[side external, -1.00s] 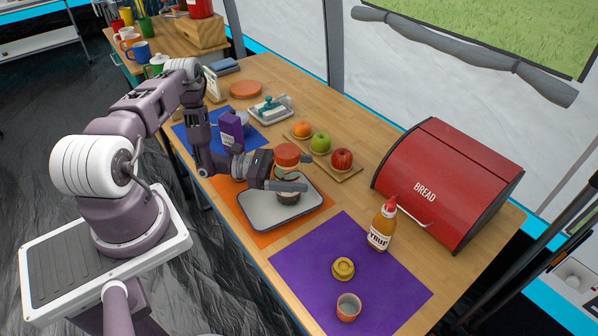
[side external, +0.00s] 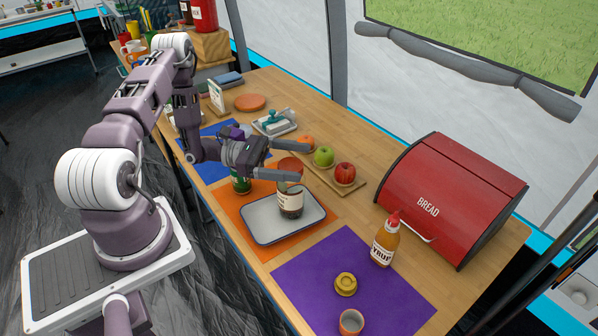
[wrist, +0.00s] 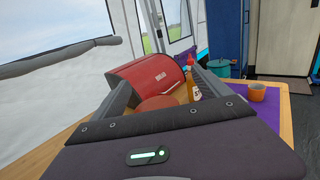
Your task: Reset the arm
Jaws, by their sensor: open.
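My gripper (side external: 304,162) is open and empty, with its two fingers spread above the tray. Below it, a jar with a pale label (side external: 290,202) stands upright on the tray. The jar's reddish lid (side external: 290,166) shows between the fingers in the side view. In the wrist view my fingers (wrist: 160,80) are spread apart, and a reddish round top (wrist: 158,103) shows low between them. The grey tray with a dark rim (side external: 262,232) lies on an orange mat (side external: 232,214).
A red bread box (side external: 440,200), a sauce bottle (side external: 384,242) and a board with fruit (side external: 322,180) stand to the right. A purple mat (side external: 310,285) carries a yellow lid (side external: 345,284) and an orange cup (side external: 351,322). A green can (side external: 240,184) is close to my wrist.

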